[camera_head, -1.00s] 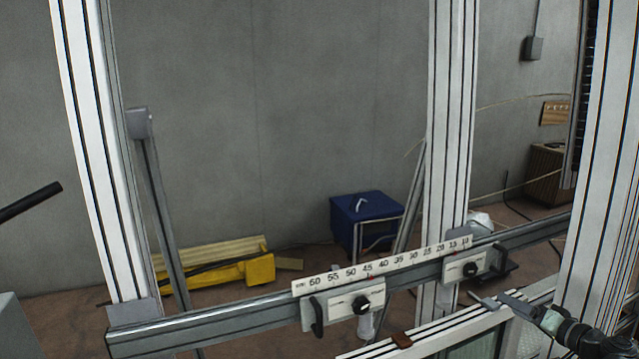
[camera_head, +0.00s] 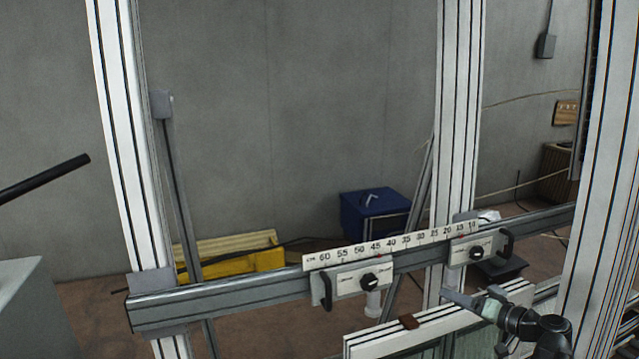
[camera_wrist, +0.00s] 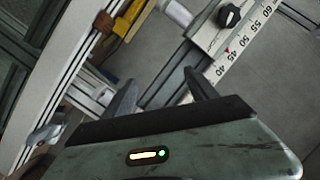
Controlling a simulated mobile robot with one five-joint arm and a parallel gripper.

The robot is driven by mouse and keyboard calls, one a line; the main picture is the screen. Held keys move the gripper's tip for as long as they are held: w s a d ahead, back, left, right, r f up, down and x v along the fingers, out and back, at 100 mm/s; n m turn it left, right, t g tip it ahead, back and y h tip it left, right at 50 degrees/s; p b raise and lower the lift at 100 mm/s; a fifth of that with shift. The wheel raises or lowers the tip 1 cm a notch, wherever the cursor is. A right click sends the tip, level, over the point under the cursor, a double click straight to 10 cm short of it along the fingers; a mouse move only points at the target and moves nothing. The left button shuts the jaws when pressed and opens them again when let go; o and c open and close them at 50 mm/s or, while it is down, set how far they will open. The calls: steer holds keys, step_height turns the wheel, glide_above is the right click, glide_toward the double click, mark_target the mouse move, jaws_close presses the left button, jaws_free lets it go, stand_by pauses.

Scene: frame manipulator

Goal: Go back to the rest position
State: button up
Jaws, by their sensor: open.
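My gripper (camera_head: 476,299) is at the lower right in the head view, in front of the horizontal rail and near the right carriage. In the wrist view my gripper (camera_wrist: 163,88) has its two dark fingers apart, with nothing between them. The rail (camera_head: 222,301) carries a white ruler scale (camera_head: 392,246) and two carriages with black knobs and handles. The left carriage (camera_head: 352,281) sits under the high numbers of the scale and the right carriage (camera_head: 478,249) under the low ones. My gripper appears apart from both.
White upright posts (camera_head: 460,120) frame the rail, and another post (camera_head: 605,190) stands close at the right. A lower white bar (camera_head: 440,320) lies below the rail. A blue box (camera_head: 372,215) and yellow pieces (camera_head: 232,262) lie on the floor by the wall.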

steer(key=s+a+f+n+g+b, duration=0.1)
steer(key=a+f+n+g+b, duration=0.25)
steer(key=a+f, duration=0.75)
steer(key=s+a+f+n+g+b, duration=0.2)
steer(key=a+f+g+b, duration=0.45)
steer(key=a, duration=0.85)
steer(key=s+a+f+h, duration=0.3)
steer(key=s+f+h, duration=0.15)
steer(key=f, duration=0.45)
steer(key=s+d+f+m+g+h, duration=0.1)
steer(key=s+d+m+h, duration=0.3)
steer(key=d, duration=0.4)
steer(key=shift+s+d+f+g+p, duration=0.2)
steer(key=shift+d+g+p, duration=0.2)
steer(key=shift+g, duration=0.3)
